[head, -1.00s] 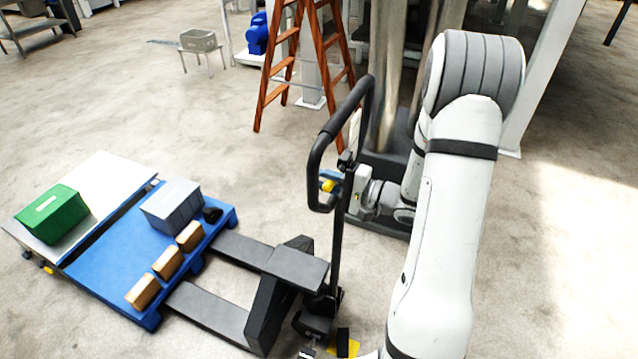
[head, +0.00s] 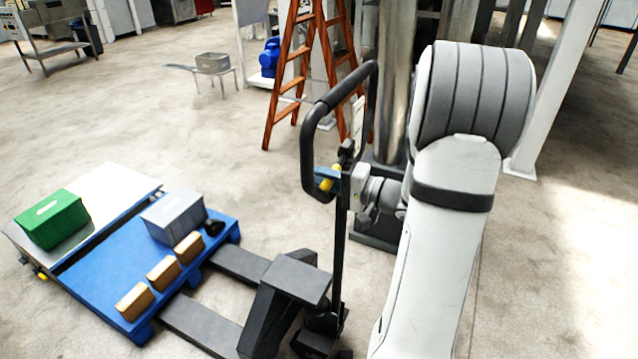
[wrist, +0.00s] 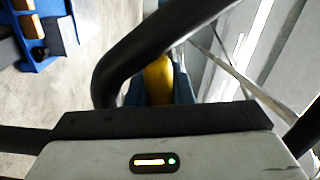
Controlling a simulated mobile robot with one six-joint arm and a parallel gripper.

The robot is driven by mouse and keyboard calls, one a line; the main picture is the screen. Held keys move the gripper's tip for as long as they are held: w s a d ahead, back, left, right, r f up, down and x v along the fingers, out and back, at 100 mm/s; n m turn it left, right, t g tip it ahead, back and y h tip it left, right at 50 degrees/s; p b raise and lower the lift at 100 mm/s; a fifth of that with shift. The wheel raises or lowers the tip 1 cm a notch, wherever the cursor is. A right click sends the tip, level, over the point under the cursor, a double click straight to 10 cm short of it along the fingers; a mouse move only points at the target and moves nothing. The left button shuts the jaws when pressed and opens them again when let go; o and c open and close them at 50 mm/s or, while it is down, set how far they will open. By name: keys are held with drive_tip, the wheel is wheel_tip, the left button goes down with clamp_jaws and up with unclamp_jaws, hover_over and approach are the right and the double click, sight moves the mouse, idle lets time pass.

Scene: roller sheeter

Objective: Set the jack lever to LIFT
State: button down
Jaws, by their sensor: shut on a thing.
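The pallet jack (head: 290,280) stands with its forks toward the blue pallet at left. Its black loop handle (head: 318,128) rises on an upright shaft. A yellow lever (head: 327,180) shows inside the loop near its lower end; in the wrist view the yellow part (wrist: 158,80) lies straight ahead between blue finger parts. My gripper (head: 330,175) reaches in from the right at the handle's base, shut on the yellow lever. The fingertips are partly hidden by the handle, and any lever markings are too small to read.
A blue pallet (head: 105,262) carries a grey bin (head: 173,215) and several small boxes. A green crate (head: 50,218) sits on a pale platform beside it. An orange ladder (head: 290,85) and a metal column stand behind the handle.

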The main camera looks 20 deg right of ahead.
drive_tip(key=shift+a, duration=0.1)
drive_tip(key=c, duration=1.3)
unclamp_jaws()
drive_tip(key=shift+s+f, duration=0.1)
drive_tip(key=shift+f, duration=0.1)
